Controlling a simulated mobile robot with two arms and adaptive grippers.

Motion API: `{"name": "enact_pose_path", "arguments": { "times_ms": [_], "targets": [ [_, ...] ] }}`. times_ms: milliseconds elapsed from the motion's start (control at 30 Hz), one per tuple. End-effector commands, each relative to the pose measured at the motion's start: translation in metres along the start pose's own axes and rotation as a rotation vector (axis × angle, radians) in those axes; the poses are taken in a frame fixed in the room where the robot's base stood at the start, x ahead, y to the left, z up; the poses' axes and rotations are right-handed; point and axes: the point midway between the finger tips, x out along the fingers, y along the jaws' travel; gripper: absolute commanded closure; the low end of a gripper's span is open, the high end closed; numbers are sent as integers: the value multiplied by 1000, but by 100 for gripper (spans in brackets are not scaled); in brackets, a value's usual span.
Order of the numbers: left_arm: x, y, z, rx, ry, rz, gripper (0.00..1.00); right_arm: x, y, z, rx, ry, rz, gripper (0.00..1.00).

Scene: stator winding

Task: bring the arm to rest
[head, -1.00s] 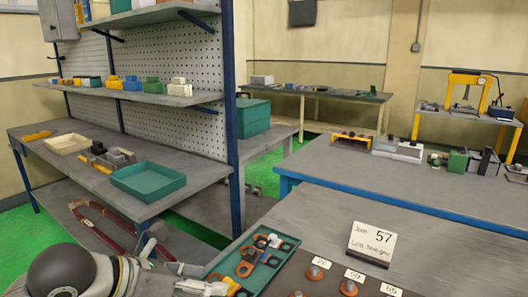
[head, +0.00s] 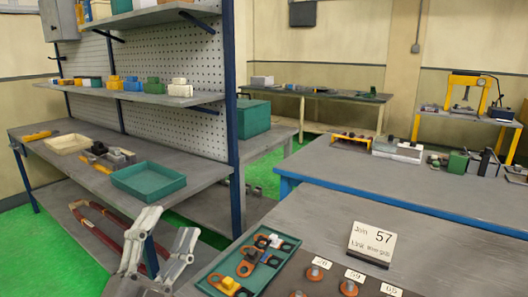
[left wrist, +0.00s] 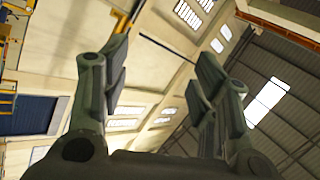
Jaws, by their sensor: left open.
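My left gripper (head: 166,245) is at the lower left of the head view, raised in front of the shelf bench with its fingers pointing up. Its two fingers are spread apart with nothing between them. In the left wrist view the gripper (left wrist: 160,85) is also open and empty, with the wall, windows and roof of the hall behind it. My right gripper does not show in any view.
A teal tray (head: 213,283) with orange and dark parts lies on the near table, right of my left gripper. A sign (head: 371,243) stands behind labelled orange parts. The shelf bench (head: 85,168) holds an empty green tray (head: 148,195). Green floor lies between the benches.

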Motion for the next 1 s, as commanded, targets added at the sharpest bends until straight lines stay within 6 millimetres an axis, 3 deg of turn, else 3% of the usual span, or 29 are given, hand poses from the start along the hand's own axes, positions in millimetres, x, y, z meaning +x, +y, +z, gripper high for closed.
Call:
{"name": "enact_pose_path", "arguments": {
  "times_ms": [33,100,200,333,467,600,700,833,1000],
  "targets": [
    [-12,9,29,-76,-138,14,44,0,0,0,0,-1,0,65],
    [-35,26,69,-175,-333,45,44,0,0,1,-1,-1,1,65],
    [-82,60,117,-305,-617,114,44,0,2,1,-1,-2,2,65],
    [-161,110,152,-448,-959,245,44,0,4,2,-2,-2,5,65],
    [-241,153,157,-561,-1245,398,44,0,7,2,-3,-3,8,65],
    [-311,182,140,-650,-1472,555,44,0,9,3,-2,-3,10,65],
    [-353,196,122,-700,-1599,662,44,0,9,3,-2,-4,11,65],
    [-401,206,93,-760,-1744,804,44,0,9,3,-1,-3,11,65],
    [-415,243,117,-750,-1758,817,44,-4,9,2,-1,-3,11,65]
  ]
}}
